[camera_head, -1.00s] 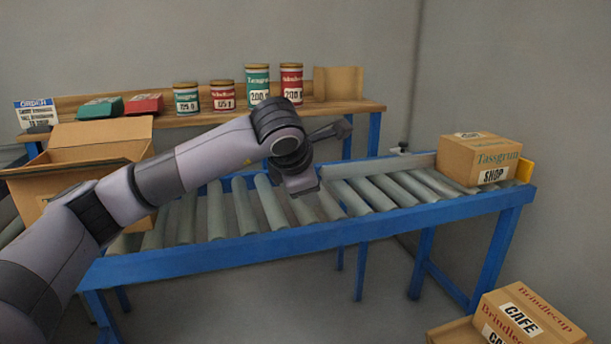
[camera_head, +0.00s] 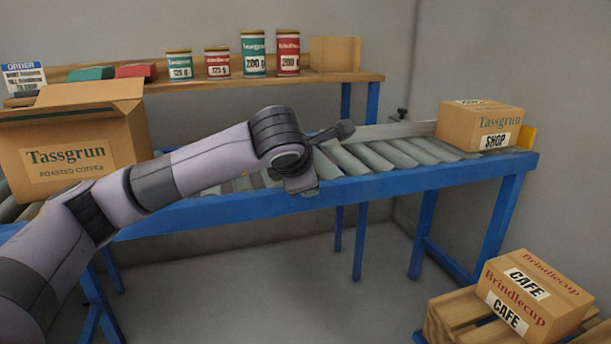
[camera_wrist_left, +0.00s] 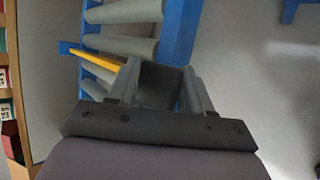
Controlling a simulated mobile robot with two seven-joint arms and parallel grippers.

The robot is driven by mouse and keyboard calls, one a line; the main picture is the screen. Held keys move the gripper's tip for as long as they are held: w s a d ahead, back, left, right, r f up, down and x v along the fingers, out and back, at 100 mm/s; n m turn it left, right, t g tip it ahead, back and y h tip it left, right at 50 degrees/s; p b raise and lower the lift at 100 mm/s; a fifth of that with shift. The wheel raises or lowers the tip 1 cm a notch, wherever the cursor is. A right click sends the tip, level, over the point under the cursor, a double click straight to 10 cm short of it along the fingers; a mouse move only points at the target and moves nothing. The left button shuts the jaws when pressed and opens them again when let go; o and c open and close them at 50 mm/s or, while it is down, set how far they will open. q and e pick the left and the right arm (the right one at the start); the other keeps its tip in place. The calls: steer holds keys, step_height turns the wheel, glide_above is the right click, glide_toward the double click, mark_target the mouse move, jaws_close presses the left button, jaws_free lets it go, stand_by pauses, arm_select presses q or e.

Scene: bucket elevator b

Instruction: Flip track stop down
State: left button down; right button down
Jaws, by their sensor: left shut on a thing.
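The track stop shows as a yellow bar (camera_wrist_left: 96,54) across the rollers in the left wrist view. Its near end runs behind my left gripper (camera_wrist_left: 162,88). A small piece of yellow also shows between the rollers in the head view, beside my forearm. My left gripper (camera_head: 300,184) is at the front blue rail of the roller track (camera_head: 385,186). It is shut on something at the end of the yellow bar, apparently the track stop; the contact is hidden. Whether the stop is up or down is not clear. My right gripper is not in view.
A Tassgrun shop box (camera_head: 465,128) sits at the track's right end. An open Tassgrun carton (camera_head: 65,160) stands at the left. Several cans (camera_head: 253,55) stand on the back shelf.

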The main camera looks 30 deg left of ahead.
arm_select(q)
step_height(320, 180, down, 2)
steer(key=shift+s+a+f+g, duration=0.1)
steer(key=shift+s+g, duration=0.05)
steer(key=shift+g, duration=0.15)
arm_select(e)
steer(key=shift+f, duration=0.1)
arm_select(q)
steer(key=c, duration=0.6)
jaws_free()
steer(key=shift+f, duration=0.1)
steer(key=shift+o, duration=0.2)
steer(key=p+v, duration=0.2)
steer(key=v, duration=0.6)
steer(key=shift+w+r, duration=0.4)
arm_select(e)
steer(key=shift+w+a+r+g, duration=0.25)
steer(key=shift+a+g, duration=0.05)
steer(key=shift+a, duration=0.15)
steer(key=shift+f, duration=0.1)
